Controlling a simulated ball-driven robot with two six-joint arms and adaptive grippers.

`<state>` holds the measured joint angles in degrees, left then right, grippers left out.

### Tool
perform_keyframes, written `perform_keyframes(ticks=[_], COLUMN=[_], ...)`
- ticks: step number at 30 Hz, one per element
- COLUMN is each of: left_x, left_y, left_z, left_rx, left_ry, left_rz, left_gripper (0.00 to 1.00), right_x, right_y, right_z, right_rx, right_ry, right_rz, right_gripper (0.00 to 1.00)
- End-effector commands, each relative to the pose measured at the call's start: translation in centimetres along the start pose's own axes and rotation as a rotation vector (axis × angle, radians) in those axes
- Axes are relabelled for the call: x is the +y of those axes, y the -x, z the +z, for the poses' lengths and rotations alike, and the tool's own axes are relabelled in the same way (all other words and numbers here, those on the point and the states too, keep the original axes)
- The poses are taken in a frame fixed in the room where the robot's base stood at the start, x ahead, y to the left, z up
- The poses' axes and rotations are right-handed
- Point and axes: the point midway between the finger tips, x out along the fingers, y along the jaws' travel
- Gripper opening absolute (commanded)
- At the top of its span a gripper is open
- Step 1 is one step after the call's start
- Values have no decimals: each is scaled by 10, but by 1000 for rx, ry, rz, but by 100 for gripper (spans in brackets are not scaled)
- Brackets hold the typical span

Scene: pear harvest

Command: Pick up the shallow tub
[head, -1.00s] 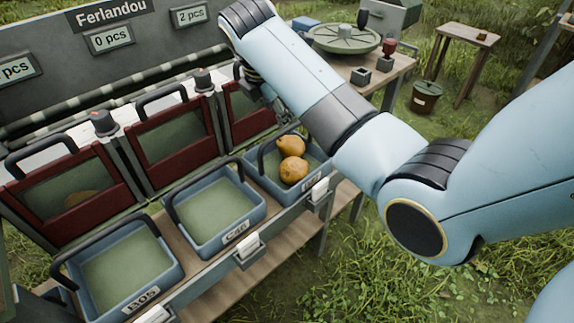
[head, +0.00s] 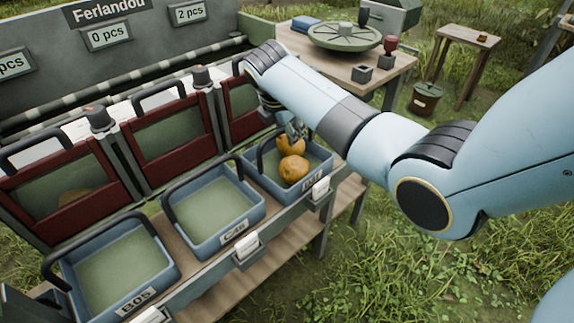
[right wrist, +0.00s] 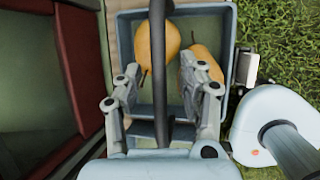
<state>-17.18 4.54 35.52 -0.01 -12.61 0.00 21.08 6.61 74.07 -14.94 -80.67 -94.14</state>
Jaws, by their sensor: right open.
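Three shallow blue tubs with dark arched handles stand in a row on a wooden shelf. The right-hand tub (head: 272,189) holds two yellow-brown pears (head: 293,167); the middle tub (head: 208,251) and left tub (head: 136,302) look empty. My right gripper (head: 296,130) is low over the far side of the pear tub. In the right wrist view the pear tub (right wrist: 228,45) lies below, and its handle (right wrist: 158,60) runs between the open fingers of my right gripper (right wrist: 160,78), not clamped. The right finger partly covers one pear (right wrist: 204,62). My left gripper is not in view.
Red-framed chutes (head: 172,138) with dark handles stand right behind the tubs. A grey sign panel (head: 60,60) is above them. A wooden table (head: 300,42) with a green round tray (head: 345,36) stands behind my right arm. Grass is open at the right.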

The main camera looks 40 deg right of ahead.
Motion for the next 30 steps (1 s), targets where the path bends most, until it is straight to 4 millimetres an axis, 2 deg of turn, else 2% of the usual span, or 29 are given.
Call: perform_keyframes(ticks=[25,26,30], left_x=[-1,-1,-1], left_y=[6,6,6], left_z=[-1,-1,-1], left_rx=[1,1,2], left_ry=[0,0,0], left_rz=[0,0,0], left_gripper=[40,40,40], right_x=[-1,-1,-1], right_y=[-4,-4,-4], right_z=[-2,-2,-2], right_rx=[0,0,0], right_ry=[0,0,0], right_rz=[0,0,0], right_gripper=[40,39,21])
